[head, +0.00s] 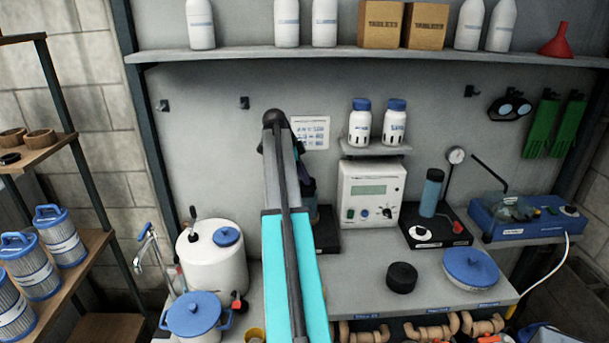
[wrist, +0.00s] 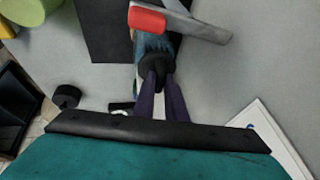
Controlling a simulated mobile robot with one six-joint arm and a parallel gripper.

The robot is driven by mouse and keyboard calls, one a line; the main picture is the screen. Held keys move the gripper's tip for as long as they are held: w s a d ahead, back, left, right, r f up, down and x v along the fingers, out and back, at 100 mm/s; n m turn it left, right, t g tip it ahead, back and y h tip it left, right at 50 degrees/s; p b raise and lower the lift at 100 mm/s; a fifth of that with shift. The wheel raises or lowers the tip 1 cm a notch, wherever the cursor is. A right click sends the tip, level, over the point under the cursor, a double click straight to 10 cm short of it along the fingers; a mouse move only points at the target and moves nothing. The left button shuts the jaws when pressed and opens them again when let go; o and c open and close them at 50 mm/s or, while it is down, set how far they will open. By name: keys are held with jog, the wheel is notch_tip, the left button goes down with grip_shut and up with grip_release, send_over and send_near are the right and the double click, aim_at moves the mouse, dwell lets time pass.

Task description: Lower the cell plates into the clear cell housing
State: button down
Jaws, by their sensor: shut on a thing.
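In the wrist view the two dark purple fingers of my gripper (wrist: 160,88) are closed on a black round cap, which I take to be the top of the cell plates (wrist: 158,67). A bluish part shows just beyond the cap; I cannot tell whether it is the plates or the clear cell housing. A black base plate (wrist: 105,28) lies beyond and to the left. In the head view my arm hides most of the gripper (head: 308,188), the held thing and the housing; part of the black base (head: 327,238) shows right of the arm.
A grey bar with a red end (wrist: 147,20) crosses close beyond the held thing. A white control box (head: 371,193) stands right of the arm. A black puck (head: 402,277) and blue-lidded dish (head: 470,268) sit on the bench. A white tank (head: 212,258) stands left.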

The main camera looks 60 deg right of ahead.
jog(key=shift+f+b, duration=0.6)
jog(key=shift+f, duration=0.95)
jog(key=c, duration=1.7)
grip_release()
jog(key=shift+b+v, duration=2.15)
jog(key=shift+v, duration=4.75)
